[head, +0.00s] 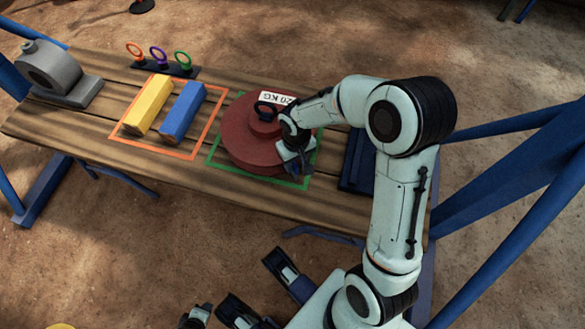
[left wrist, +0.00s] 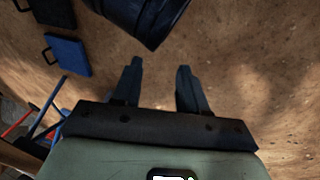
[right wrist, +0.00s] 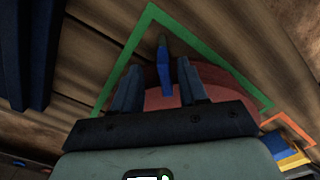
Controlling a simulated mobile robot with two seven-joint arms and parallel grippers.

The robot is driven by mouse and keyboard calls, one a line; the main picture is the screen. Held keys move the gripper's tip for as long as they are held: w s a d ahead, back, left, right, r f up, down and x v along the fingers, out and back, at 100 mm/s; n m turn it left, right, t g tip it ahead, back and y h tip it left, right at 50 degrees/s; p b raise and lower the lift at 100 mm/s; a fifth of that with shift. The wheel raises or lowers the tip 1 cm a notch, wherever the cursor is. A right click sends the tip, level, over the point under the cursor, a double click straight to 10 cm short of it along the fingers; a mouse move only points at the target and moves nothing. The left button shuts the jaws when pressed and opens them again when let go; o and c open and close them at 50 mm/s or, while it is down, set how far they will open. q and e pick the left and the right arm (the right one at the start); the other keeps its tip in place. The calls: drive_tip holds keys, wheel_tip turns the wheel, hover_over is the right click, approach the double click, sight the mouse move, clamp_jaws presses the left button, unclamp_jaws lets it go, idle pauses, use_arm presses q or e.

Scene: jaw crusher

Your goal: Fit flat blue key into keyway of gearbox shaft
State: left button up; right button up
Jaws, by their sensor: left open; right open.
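A grey rounded housing (head: 52,66) with a short shaft stub (head: 28,47) stands on the far left of the table; it looks like the gearbox. Its keyway cannot be made out. My right gripper (right wrist: 160,72) is open, beside the near right side of the red weight (head: 252,145). A thin blue piece (right wrist: 164,76) with a dark tip shows between its fingers and may be the flat key; whether either finger touches it is unclear. My left gripper (left wrist: 159,68) is open and empty over the ground, away from the table.
A yellow block (head: 148,104) and a blue block (head: 183,110) lie in an orange outline. Three ringed pieces stand on a black rack (head: 165,68) behind them. The weight sits in a green outline (head: 218,158). Dark blue blocks (head: 357,160) lie right of it. Blue frame legs flank the wooden table (head: 90,130).

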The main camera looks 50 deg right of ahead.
sight(294, 171)
drive_tip(key=shift+f, duration=0.45)
drive_tip(key=shift+w+a+f+b, duration=0.15)
drive_tip(key=shift+f+b, duration=0.2)
drive_tip(key=shift+f, duration=0.25)
drive_tip(key=shift+s+a+f+b, duration=0.15)
drive_tip(key=shift+f+b, duration=0.2)
drive_tip(key=shift+f, duration=0.25)
wheel_tip(294, 171, down, 2)
drive_tip(key=shift+w+f+b, duration=0.15)
drive_tip(key=shift+b, duration=0.25)
use_arm(q)
drive_tip(key=f, duration=0.1)
drive_tip(key=a+f, duration=0.1)
drive_tip(key=f, duration=0.1)
drive_tip(key=shift+a, duration=0.15)
use_arm(e)
clamp_jaws()
